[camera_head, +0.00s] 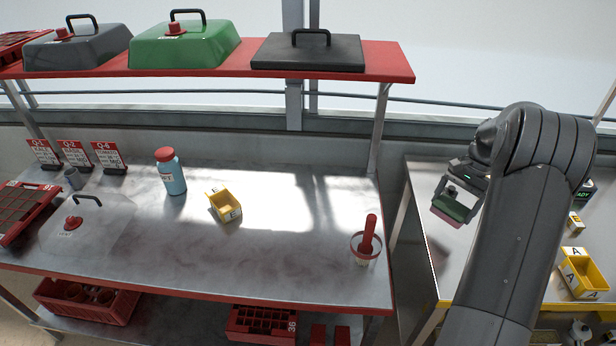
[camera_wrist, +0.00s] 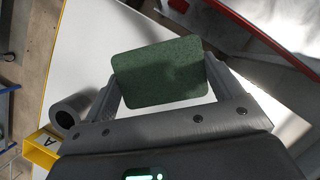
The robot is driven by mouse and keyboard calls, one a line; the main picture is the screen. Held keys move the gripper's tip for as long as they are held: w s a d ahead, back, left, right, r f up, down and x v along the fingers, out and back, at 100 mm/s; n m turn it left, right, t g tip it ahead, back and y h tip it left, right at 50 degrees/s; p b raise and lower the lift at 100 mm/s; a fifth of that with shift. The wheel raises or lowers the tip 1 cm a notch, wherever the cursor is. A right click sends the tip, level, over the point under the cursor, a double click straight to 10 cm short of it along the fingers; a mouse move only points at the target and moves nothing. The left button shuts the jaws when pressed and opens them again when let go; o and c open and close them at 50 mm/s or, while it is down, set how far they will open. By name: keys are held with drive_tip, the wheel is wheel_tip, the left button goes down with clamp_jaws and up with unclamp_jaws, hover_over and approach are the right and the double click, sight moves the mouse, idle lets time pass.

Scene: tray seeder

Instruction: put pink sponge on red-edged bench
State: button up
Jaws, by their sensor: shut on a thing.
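The pink sponge (camera_head: 445,219) is held between the fingers of my gripper (camera_head: 456,198). In the head view its pink face is low and its green layer is above. In the wrist view only the green face of the sponge (camera_wrist: 160,72) shows, with one finger at each side. My gripper is shut on it, above the yellow-edged bench at the right. The red-edged bench (camera_head: 290,240) stands to the left, across a narrow gap. Its red edge (camera_wrist: 240,30) shows at the upper right of the wrist view.
On the red-edged bench are a blue bottle (camera_head: 171,176), a yellow bin (camera_head: 224,205) and a pot with a red tool (camera_head: 367,243). A red shelf (camera_head: 230,62) overhangs its back. Bare surface lies mid-bench. A yellow bin (camera_head: 583,273) is on the yellow-edged bench (camera_head: 445,270).

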drive_tip(key=w+a+f+m+t+h, duration=0.1)
drive_tip(key=w+a+m+t, duration=0.3)
drive_tip(key=a+m, duration=0.55)
drive_tip(key=w+a+f+m+t+h, duration=0.1)
drive_tip(key=w+a+m, duration=0.6)
drive_tip(key=a, duration=0.4)
drive_tip(key=w+a+m+t+h, duration=0.1)
drive_tip(key=w+a+m+t, duration=0.3)
drive_tip(key=a+m, duration=0.65)
drive_tip(key=shift+g, duration=0.7)
drive_tip(key=w+a+f, duration=0.1)
drive_tip(key=a+f, duration=0.1)
drive_tip(key=a, duration=0.2)
drive_tip(key=w+a+f, duration=0.1)
drive_tip(key=a+f, duration=0.2)
drive_tip(key=w+a+f, duration=0.1)
drive_tip(key=a+f, duration=0.1)
drive_tip(key=a, duration=0.2)
drive_tip(key=shift+w+a+f, duration=0.15)
drive_tip(key=shift+w+a, duration=0.05)
drive_tip(key=shift+a, duration=0.1)
drive_tip(key=shift+a+f, duration=0.1)
drive_tip(key=shift+f, duration=1.95)
drive_tip(key=shift+f, duration=0.15)
